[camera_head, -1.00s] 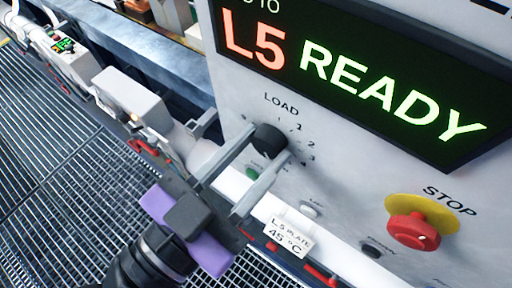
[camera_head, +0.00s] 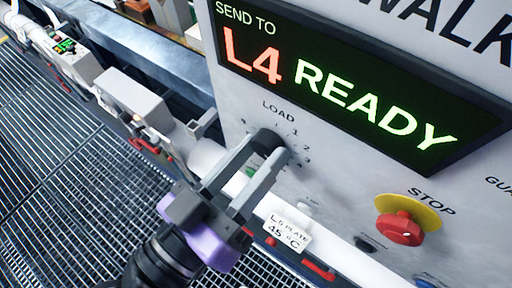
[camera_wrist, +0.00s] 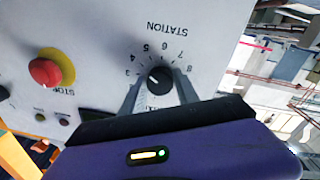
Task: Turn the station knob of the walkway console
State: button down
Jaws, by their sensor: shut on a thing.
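The station knob (camera_head: 266,138) is a round black dial on the light grey face of the walkway console (camera_head: 330,170). LOAD and small numbers show around it in the head view. In the wrist view the knob (camera_wrist: 160,79) sits below the upside-down word STATION, ringed by numbers, with a small white mark on its face. My gripper (camera_head: 268,150) is shut on the knob, one grey finger on each side; the fingers partly hide it in the head view. The console's screen (camera_head: 345,95) reads SEND TO L4 READY, with L4 in red.
A red STOP button (camera_head: 400,229) on a yellow collar sits right of the knob and also shows in the wrist view (camera_wrist: 45,71). A tag (camera_head: 287,232) reading L5 PLATE 45 °C hangs below. A rail with grey boxes (camera_head: 133,96) runs left above grating.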

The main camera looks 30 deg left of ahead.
jog(key=shift+n, duration=0.4)
jog(key=c, duration=0.9)
grip_release()
jog(key=shift+s, duration=0.1)
jog(key=s+a+b, duration=0.1)
jog(key=s+b, duration=0.1)
jog(key=s, duration=0.5)
jog(key=shift+s+a+f, duration=0.15)
jog(key=shift+s+a, duration=0.1)
jog(key=shift+s, duration=0.1)
